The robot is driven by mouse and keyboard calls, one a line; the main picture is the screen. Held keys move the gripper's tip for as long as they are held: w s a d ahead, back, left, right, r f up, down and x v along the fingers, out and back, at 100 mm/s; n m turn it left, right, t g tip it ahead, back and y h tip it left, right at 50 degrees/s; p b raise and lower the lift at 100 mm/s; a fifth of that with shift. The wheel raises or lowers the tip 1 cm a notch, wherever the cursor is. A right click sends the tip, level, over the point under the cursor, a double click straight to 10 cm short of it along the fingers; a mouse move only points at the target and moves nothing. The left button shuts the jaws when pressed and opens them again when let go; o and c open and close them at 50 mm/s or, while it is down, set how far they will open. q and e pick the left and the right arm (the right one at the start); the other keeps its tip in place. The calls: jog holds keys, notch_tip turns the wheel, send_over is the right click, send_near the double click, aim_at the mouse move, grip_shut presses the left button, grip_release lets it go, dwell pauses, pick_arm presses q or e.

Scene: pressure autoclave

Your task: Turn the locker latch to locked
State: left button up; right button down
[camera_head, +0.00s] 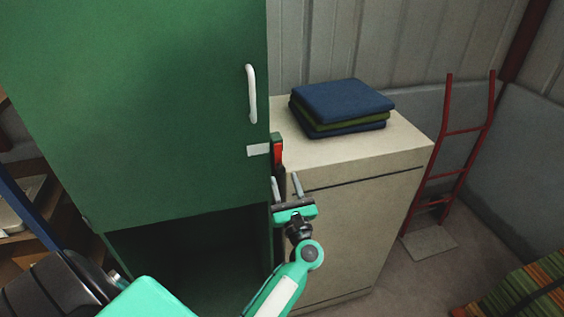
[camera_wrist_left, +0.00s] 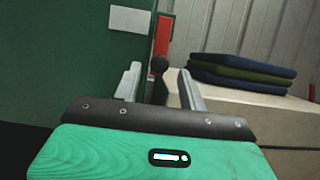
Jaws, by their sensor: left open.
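The green locker (camera_head: 150,110) fills the left of the head view, with a white handle (camera_head: 252,94) on its door. The latch is at the door's right edge: a red plate (camera_head: 277,153) in a green mount, also seen in the wrist view (camera_wrist_left: 163,34). A dark round knob (camera_wrist_left: 159,64) shows below the red plate in the wrist view. My left gripper (camera_head: 286,184) is open just below the red plate, fingers pointing up and away. In the wrist view the knob appears between its fingertips; I cannot tell whether they touch it. My right gripper is out of view.
A beige cabinet (camera_head: 345,225) stands close to the right of the latch, with folded blue and green cloths (camera_head: 343,105) on top. A red hand truck (camera_head: 458,160) leans at the wall. A white label (camera_head: 258,150) sits beside the latch. The locker's lower bay (camera_head: 190,255) is dark.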

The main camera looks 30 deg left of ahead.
aim_at(282, 173)
pick_arm(q)
jog(key=p+x, duration=0.1)
jog(key=x, duration=0.2)
jog(key=shift+s+r, duration=0.1)
jog(key=shift+r, duration=0.1)
jog(key=shift+w+a, duration=0.5)
jog(key=c, duration=0.7)
grip_shut()
